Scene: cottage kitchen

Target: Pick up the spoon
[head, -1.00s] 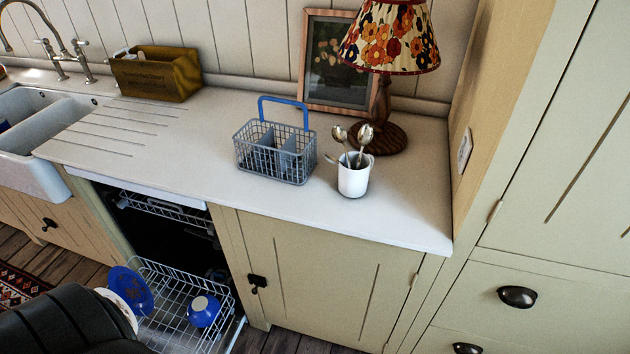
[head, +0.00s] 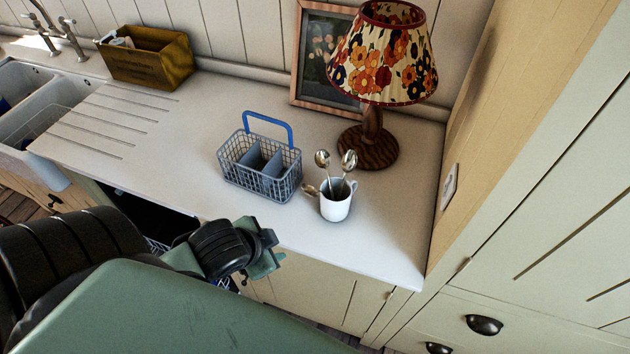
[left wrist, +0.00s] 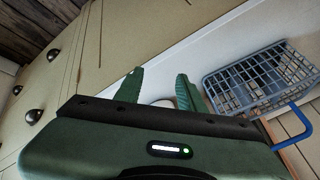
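A white mug (head: 336,207) stands upright on the countertop. Two metal spoons, one left (head: 322,159) and one right (head: 349,160), stand in it with their bowls up; a third spoon-like piece (head: 309,190) leans out to the left. My left gripper (head: 272,254) is at the counter's front edge, left of and nearer than the mug, touching nothing visible. In the left wrist view its two green fingers (left wrist: 158,88) are apart, with a pale rounded shape partly hidden between them; I cannot tell whether it is the mug. My right gripper is not in view.
A grey wire basket with a blue handle (head: 260,167) stands left of the mug. A flowered lamp (head: 382,60) and a framed picture (head: 322,75) stand behind. A tall cabinet (head: 520,150) bounds the right. The countertop (head: 385,235) right of the mug is clear.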

